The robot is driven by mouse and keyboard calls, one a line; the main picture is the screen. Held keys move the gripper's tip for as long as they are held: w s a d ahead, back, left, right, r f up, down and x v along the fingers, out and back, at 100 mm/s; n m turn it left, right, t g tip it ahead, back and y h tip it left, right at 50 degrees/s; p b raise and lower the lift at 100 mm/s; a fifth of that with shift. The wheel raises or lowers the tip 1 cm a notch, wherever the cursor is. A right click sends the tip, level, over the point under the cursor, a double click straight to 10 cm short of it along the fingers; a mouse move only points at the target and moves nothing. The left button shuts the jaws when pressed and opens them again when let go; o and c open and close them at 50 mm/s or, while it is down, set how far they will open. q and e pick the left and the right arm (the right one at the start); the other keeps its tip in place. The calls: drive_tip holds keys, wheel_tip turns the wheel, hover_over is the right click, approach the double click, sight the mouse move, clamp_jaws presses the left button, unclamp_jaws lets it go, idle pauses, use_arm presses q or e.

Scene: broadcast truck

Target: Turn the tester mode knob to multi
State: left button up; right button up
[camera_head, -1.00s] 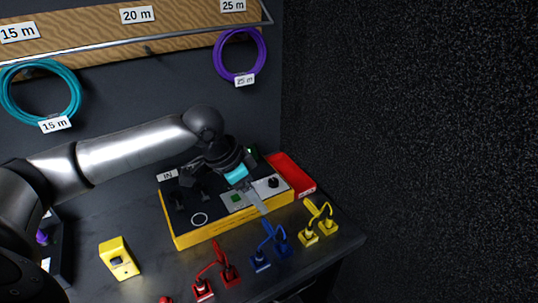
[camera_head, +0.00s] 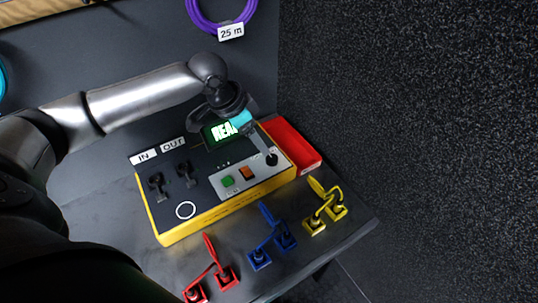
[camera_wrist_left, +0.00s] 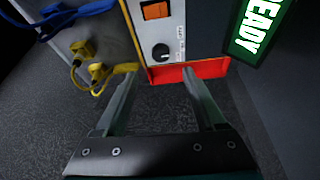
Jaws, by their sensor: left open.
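The tester (camera_head: 215,205) is a yellow box with a dark top on the table. Its black mode knob (camera_head: 271,159) is at the right end of a light grey panel. It also shows in the left wrist view (camera_wrist_left: 161,52), with small labels beside it too small to read. My left gripper (camera_head: 264,146) is over that end of the panel, partly hiding the screen. In the left wrist view, the open fingers of my left gripper (camera_wrist_left: 162,70) are apart, with the knob framed between and beyond their tips. I cannot tell how far the tips are from it. My right gripper is not in view.
The green-lit screen (camera_wrist_left: 257,27) reads READY. An orange switch (camera_head: 247,174) and green button (camera_head: 228,181) share the panel. A red tray (camera_head: 291,145) adjoins the tester's right end. Yellow (camera_head: 325,208), blue (camera_head: 272,240) and red (camera_head: 210,275) cable plugs lie in front.

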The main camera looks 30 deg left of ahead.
sight(271, 158)
use_arm(q)
drive_tip(key=b+x, duration=0.2)
drive_tip(key=x, duration=0.7)
drive_tip(key=shift+w+d+f, duration=0.1)
drive_tip(key=shift+c, duration=0.4)
clamp_jaws()
